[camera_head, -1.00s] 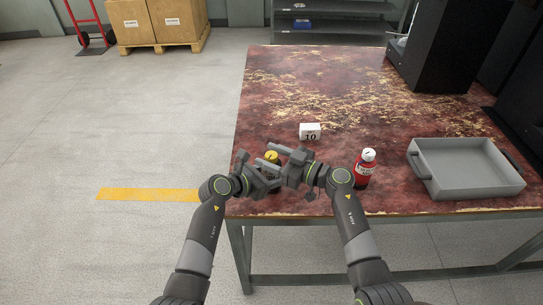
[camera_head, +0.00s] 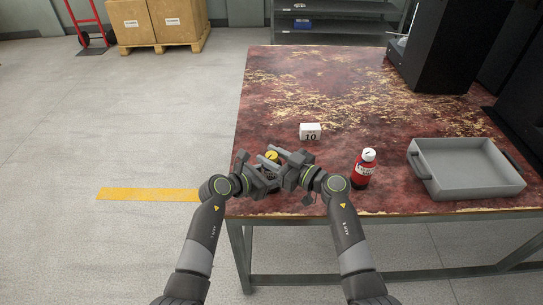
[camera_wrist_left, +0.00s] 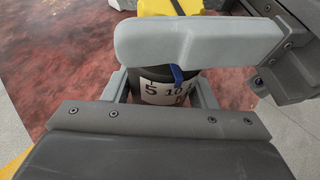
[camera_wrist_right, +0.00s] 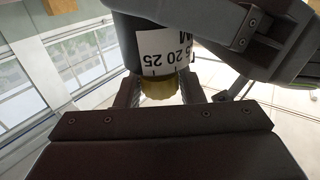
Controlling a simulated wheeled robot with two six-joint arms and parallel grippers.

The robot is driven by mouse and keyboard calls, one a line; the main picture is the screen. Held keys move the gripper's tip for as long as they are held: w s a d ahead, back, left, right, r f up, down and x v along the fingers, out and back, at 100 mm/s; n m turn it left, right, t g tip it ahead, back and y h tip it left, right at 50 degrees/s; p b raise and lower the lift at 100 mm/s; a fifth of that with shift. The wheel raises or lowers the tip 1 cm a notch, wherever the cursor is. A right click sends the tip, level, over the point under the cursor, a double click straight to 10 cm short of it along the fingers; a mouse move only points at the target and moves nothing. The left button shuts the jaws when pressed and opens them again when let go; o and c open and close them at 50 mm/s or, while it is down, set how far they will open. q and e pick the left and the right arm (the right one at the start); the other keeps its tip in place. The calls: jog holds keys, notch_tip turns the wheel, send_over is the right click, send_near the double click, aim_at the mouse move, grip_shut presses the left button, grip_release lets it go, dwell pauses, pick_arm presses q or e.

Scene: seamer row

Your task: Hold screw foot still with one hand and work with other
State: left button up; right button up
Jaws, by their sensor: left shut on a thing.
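The screw foot (camera_head: 271,156) is a dark upright cylinder with a white number scale and a yellow top, near the table's front left corner. My left gripper (camera_head: 257,169) is shut on its dark body; the scale and a blue mark show in the left wrist view (camera_wrist_left: 160,93). My right gripper (camera_head: 268,155) has its fingers on either side of the yellow top. In the right wrist view the screw foot (camera_wrist_right: 160,45) appears upside down, its yellow part between the fingers. Whether those fingers press on it cannot be told.
A white block marked 10 (camera_head: 310,131) stands just behind the grippers. A red bottle with a white cap (camera_head: 365,170) stands right of my right gripper. A grey tray (camera_head: 470,190) is farther right. A black machine (camera_head: 440,50) stands at the back right. The table's back left is clear.

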jog(key=o, duration=0.3)
jog(key=v, duration=1.2)
pick_arm(q)
jog(key=o, duration=1.1)
